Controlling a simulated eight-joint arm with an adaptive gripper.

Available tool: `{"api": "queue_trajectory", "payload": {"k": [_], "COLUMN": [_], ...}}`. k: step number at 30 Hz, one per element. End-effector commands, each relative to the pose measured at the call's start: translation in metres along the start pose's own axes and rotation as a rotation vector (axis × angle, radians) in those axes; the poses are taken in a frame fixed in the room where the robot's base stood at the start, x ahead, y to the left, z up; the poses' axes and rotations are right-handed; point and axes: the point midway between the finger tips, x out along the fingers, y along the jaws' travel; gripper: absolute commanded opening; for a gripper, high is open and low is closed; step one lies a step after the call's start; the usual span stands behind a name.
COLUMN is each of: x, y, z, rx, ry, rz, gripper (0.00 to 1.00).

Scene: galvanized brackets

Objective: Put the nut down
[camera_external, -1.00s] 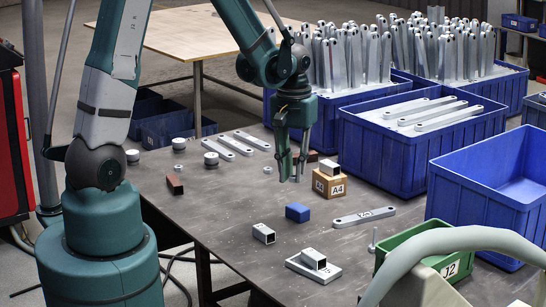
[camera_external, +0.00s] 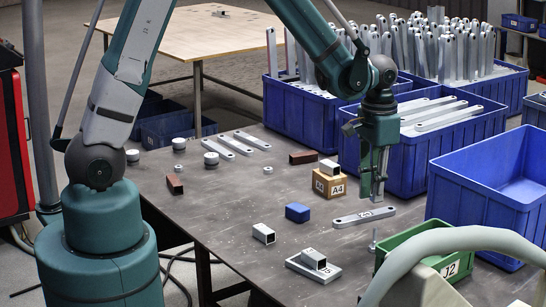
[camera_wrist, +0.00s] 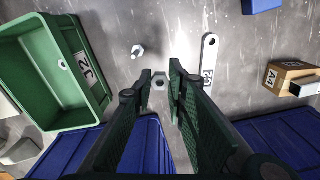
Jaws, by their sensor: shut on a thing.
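A small grey hex nut (camera_wrist: 160,81) sits between the fingertips of my gripper (camera_wrist: 161,76) in the wrist view; the jaws are shut on it. In the external view my gripper (camera_external: 373,194) points down above the right side of the dark table, near a flat grey bracket (camera_external: 364,217). The held nut is too small to make out clearly there. The bracket also shows to the right of the fingers in the wrist view (camera_wrist: 209,56). An upright bolt (camera_external: 374,241) stands on the table, and shows left of the fingers in the wrist view (camera_wrist: 137,51).
A green bin (camera_external: 407,248) labelled J2 stands near the bolt, with a small nut-like part (camera_wrist: 63,64) inside. Large blue bins (camera_external: 405,170) line the far side. A wooden A4 block (camera_external: 329,186) and a blue block (camera_external: 298,212) lie left of my gripper.

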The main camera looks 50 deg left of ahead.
Motion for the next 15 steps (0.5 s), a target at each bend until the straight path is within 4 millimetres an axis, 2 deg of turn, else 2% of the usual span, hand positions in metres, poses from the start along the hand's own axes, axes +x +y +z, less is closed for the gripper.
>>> {"api": "queue_trajectory", "payload": {"k": [1,15], "x": [0.0,-0.002], "y": [0.014,0.134], "z": [-0.006,-0.038], "rx": [0.039,0.388], "ry": [0.0,0.0], "rz": [0.0,0.0], "gripper": [0.04,0.04]}}
